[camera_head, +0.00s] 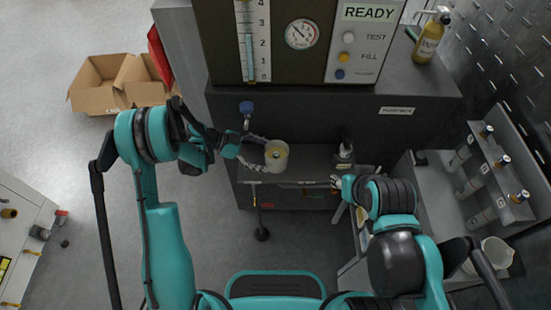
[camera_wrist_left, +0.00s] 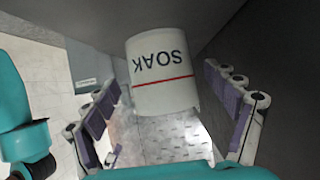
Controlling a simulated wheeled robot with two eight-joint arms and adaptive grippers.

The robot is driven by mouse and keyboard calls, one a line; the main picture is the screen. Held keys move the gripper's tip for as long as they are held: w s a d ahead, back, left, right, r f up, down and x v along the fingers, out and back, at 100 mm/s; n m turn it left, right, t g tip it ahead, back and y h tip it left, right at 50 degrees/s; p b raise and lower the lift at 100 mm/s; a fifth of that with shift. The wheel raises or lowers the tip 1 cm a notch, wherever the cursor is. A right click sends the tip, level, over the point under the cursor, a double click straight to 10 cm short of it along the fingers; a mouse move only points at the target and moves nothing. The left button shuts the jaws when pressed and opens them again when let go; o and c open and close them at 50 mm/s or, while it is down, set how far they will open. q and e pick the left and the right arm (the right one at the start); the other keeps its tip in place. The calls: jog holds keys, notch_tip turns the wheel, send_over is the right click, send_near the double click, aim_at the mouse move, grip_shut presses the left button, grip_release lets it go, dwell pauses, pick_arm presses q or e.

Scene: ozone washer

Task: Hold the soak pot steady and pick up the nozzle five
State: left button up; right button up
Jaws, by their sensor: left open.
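The soak pot (camera_head: 276,155) is a pale cup on a low shelf below the machine, with a small dark spot inside it. In the left wrist view the pot (camera_wrist_left: 163,95) shows the word SOAK upside down and a red line. My left gripper (camera_head: 261,154) is open, with its fingers on either side of the pot; gaps show between fingers and wall in the wrist view. My right gripper (camera_head: 337,183) is right of the pot at the shelf's front, small and partly hidden by its arm. No nozzle can be identified as number five.
A small dark fixture (camera_head: 343,155) stands on the shelf near my right gripper. The machine (camera_head: 300,85) rises behind the pot. Cardboard boxes (camera_head: 100,90) lie on the floor at left.

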aim_at(276, 158)
pick_arm(q)
jog(key=shift+b+x, duration=0.65)
jog(key=shift+x, duration=0.55)
jog(key=shift+d+f+b, duration=0.3)
jog(key=shift+d, duration=0.3)
